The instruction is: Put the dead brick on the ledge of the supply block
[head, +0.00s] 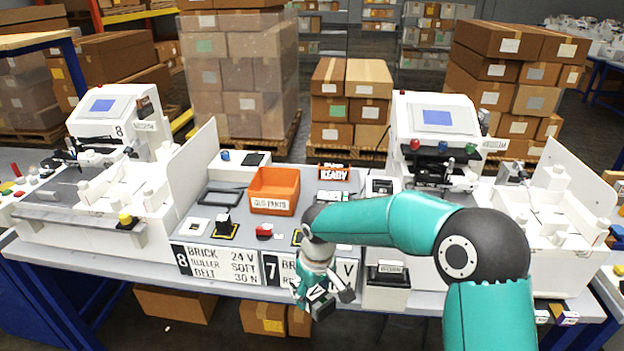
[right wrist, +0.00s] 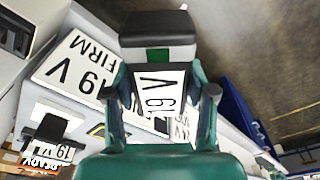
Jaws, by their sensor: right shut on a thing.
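My right gripper (head: 322,297) hangs in front of the bench's front edge, pointing down. It is shut on a dark brick (right wrist: 156,28) with a green band and a white "19 V" label, seen between the fingers in the right wrist view. In the head view the brick (head: 321,308) is small and partly covered by the fingers. I cannot tell for sure which thing is the supply block; a white block with a dark-topped ledge and a label (head: 386,297) stands at the bench front, just right of the gripper. My left gripper is not in view.
An orange bin (head: 274,192) stands mid-bench, with a READY sign (head: 334,174) behind. White machines stand left (head: 112,130) and right (head: 437,118). Sign boards (head: 218,262) line the front edge. A black item (head: 224,226) sits on a yellow-edged pad.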

